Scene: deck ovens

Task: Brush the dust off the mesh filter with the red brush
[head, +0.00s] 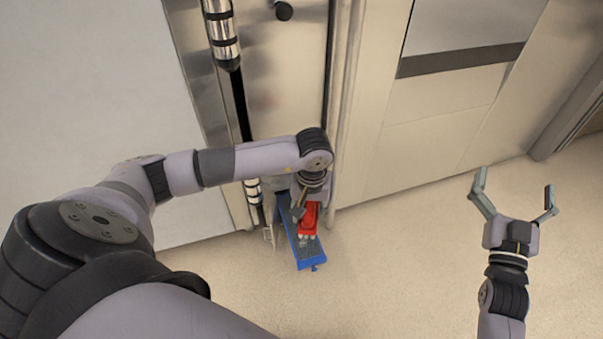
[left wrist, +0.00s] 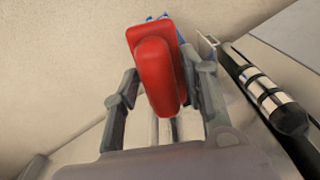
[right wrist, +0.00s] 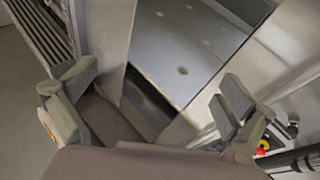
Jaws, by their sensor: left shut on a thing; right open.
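The red brush (head: 309,217) is held by my left gripper (head: 305,208), low beside the narrow metal panel. In the left wrist view the red brush (left wrist: 158,72) fills the space between the two fingers, and its bristles are hidden. The mesh filter (head: 306,250) appears as a grey surface in a blue frame, slanting down and toward me under the brush. Part of it is hidden by the brush and gripper; I cannot tell whether the bristles touch it. My right gripper (head: 518,205) is open and empty at the right, above the floor.
A metal panel with a dark round knob (head: 283,10) stands behind my left arm. A vertical black and chrome handle (head: 222,32) runs beside it. Beige cabinet fronts (head: 430,130) line the wall to the right. The floor (head: 410,260) between my grippers is clear.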

